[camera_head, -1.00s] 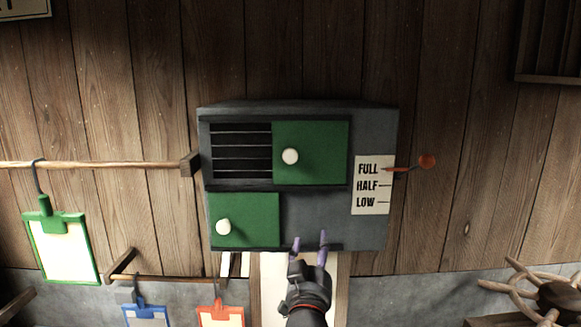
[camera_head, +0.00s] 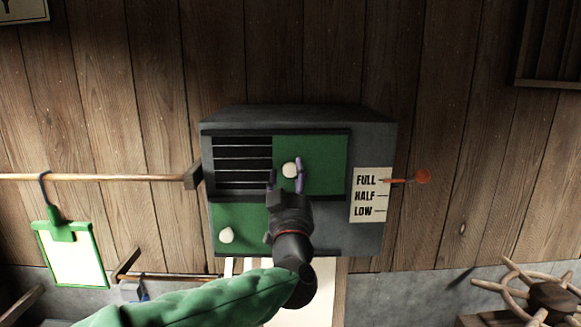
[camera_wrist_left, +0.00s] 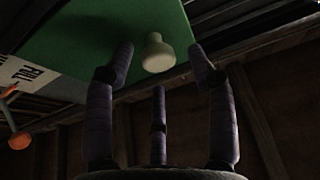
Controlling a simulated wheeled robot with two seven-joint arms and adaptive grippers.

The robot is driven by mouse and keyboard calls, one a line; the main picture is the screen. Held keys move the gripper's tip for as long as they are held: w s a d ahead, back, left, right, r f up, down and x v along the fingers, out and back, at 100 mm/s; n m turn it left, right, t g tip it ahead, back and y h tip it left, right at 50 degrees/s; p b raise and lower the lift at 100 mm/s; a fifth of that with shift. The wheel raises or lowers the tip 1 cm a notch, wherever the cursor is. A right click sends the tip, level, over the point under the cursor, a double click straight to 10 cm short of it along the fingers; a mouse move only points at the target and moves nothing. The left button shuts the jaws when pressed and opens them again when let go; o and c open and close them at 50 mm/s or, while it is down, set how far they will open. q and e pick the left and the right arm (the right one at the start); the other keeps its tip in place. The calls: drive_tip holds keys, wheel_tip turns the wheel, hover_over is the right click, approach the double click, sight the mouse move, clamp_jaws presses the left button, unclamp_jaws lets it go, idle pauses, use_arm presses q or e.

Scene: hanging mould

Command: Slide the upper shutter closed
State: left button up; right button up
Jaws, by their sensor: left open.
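The upper shutter (camera_head: 325,165) is a green panel with a white knob (camera_head: 290,170). It covers the right part of the upper opening, and dark slats (camera_head: 241,163) show bare to its left. My left gripper (camera_head: 285,178) is open, with its fingertips on either side of the knob in the head view. In the left wrist view the knob (camera_wrist_left: 158,53) shows between the spread fingers, near their tips; contact cannot be told. My right gripper is not in view.
The lower green shutter (camera_head: 245,215) has its own white knob (camera_head: 226,235) at lower left. A red-tipped lever (camera_head: 422,177) sticks out on the right beside the FULL/HALF/LOW label (camera_head: 370,196). A wooden rail (camera_head: 100,178) and a green clipboard (camera_head: 70,255) are at left.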

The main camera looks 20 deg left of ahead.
use_arm(q)
drive_tip(key=shift+x, duration=0.9)
clamp_jaws()
drive_tip(key=s+a+b, duration=0.1)
drive_tip(key=a+b, duration=0.1)
drive_tip(key=a, duration=0.3)
drive_tip(key=s+a+b, duration=0.2)
drive_tip(key=a, duration=0.3)
drive_tip(key=s+a+b, duration=0.1)
drive_tip(key=a+b, duration=0.1)
drive_tip(key=a, duration=0.3)
drive_tip(key=shift+s+a+r, duration=0.15)
drive_tip(key=shift+s+r, duration=0.2)
drive_tip(key=shift+r, duration=0.05)
unclamp_jaws()
drive_tip(key=shift+a+f, duration=0.1)
drive_tip(key=shift+f, duration=0.05)
